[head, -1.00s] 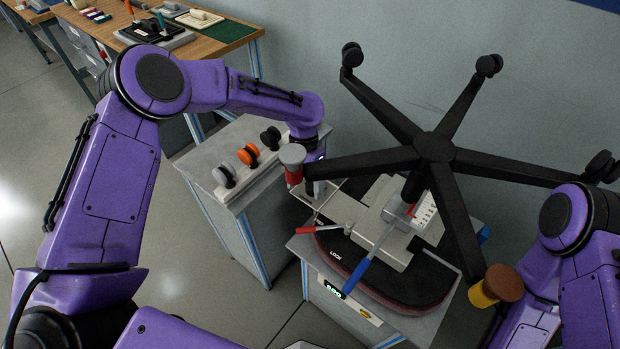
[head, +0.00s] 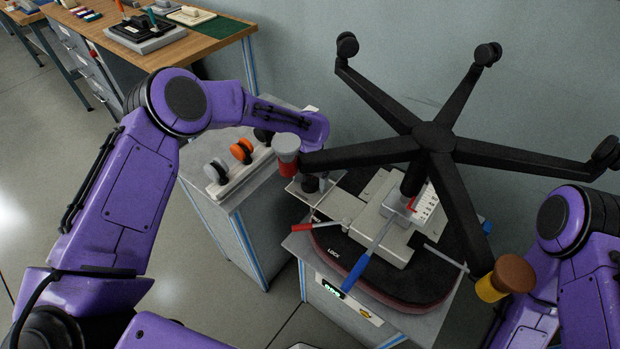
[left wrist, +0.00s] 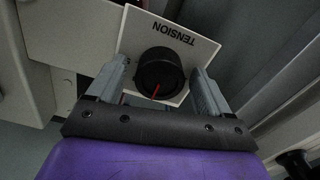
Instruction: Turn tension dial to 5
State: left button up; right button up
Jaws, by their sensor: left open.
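The tension dial (left wrist: 158,72) is a round black knob with a red pointer line, on a white plate marked TENSION (left wrist: 187,40). In the left wrist view the lettering is upside down and the pointer points down and slightly left. My left gripper (left wrist: 160,78) is open, with one grey finger on each side of the dial. I cannot tell whether the fingers touch it. In the head view my left wrist (head: 312,130) is above the mechanism plate's left end. The scale numbers cannot be read. My right arm (head: 580,235) shows at the lower right; its gripper is out of view.
The upturned chair base (head: 434,137) has black legs spreading over the mechanism (head: 375,215); one leg with a red-collared caster (head: 287,155) is close to my left wrist. A red-handled lever (head: 315,226) and a blue-handled lever (head: 357,272) stick out. A caster rack (head: 225,180) stands left.

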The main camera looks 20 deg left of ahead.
pick_arm(q)
jog(key=c, duration=1)
jog(key=shift+m, duration=0.3)
jog(key=m+p, duration=0.1)
jog(key=m, duration=0.1)
jog(key=shift+m, duration=0.3)
jog(key=m, duration=0.3)
jog(key=shift+m, duration=0.3)
jog(key=shift+c, duration=0.2)
jog(key=m, duration=0.4)
jog(key=shift+a+m, duration=0.1)
jog(key=shift+m, duration=2.4)
